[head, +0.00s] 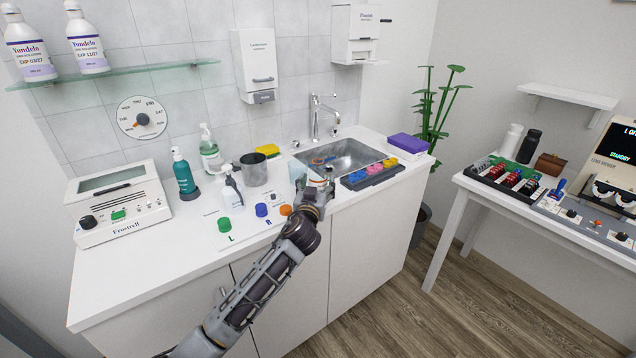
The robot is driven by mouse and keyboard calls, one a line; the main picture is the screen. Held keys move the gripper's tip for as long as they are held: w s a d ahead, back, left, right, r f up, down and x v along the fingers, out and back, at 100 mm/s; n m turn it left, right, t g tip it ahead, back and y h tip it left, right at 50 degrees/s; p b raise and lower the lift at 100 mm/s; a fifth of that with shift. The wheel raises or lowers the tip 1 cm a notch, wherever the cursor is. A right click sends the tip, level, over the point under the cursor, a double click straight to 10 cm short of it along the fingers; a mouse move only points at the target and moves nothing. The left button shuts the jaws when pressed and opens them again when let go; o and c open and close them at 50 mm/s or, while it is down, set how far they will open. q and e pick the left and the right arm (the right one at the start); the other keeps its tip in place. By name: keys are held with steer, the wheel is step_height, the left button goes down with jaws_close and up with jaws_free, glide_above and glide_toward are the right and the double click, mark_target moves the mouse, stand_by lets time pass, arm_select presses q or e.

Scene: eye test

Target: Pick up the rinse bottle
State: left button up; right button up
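No bottle has a readable "rinse" label, so I cannot tell for sure which is the rinse bottle. Two white bottles with purple-banded labels stand on the glass shelf, one marked EXP 03/27 (27,48) and one marked EXP 11/27 (87,45). On the counter stand a teal pump bottle (184,175), a clear pump bottle with green (210,155) and a white bottle with a dark top (232,191). My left gripper (318,190) is over the counter's front edge by the sink, right of these bottles. Its fingers are small and partly hidden by its wrist. My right gripper is out of view.
A metal cup (254,170), a mat (224,237) with coloured caps and a dark tray (374,174) of coloured pieces crowd the counter around the sink (352,153). A white device (118,205) stands at left. A side table (466,184) is at right.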

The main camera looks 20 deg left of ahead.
mark_target(317, 159)
arm_select(q)
steer(key=c, duration=0.8)
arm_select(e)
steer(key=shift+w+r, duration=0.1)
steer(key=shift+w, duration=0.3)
arm_select(q)
steer(key=shift+r, duration=0.3)
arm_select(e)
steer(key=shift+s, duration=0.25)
arm_select(q)
steer(key=shift+r, duration=0.7)
steer(key=shift+r+p, duration=0.45)
steer(key=shift+r, duration=1.65)
steer(key=shift+r+p, duration=0.4)
steer(key=shift+r, duration=1.45)
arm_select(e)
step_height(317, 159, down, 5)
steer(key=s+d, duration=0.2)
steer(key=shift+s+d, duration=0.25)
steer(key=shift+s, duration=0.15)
arm_select(q)
steer(key=shift+r, duration=0.1)
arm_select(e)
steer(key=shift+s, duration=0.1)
